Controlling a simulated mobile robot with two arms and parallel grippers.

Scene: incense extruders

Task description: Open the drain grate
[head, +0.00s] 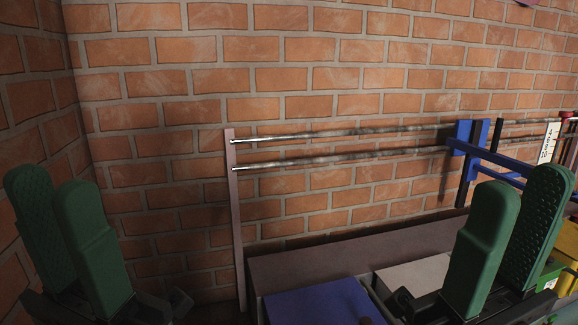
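I cannot make out a drain grate in the head view. My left gripper (52,182) stands at the lower left with two green fingers pointing up. The fingers are apart, and nothing shows between them. My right gripper (525,180) stands at the lower right, also with green fingers pointing up and apart, and empty. Both grippers are in front of the brick wall and touch nothing that I can see. The floor is hidden below the frame.
Two long metal rods (340,158) run along the brick wall (200,80) from a thin upright post (236,220) to a blue bracket (465,138). Below are a dark ledge (350,248), a blue box (320,303), a pale box (415,273) and a yellow box (567,250) at right.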

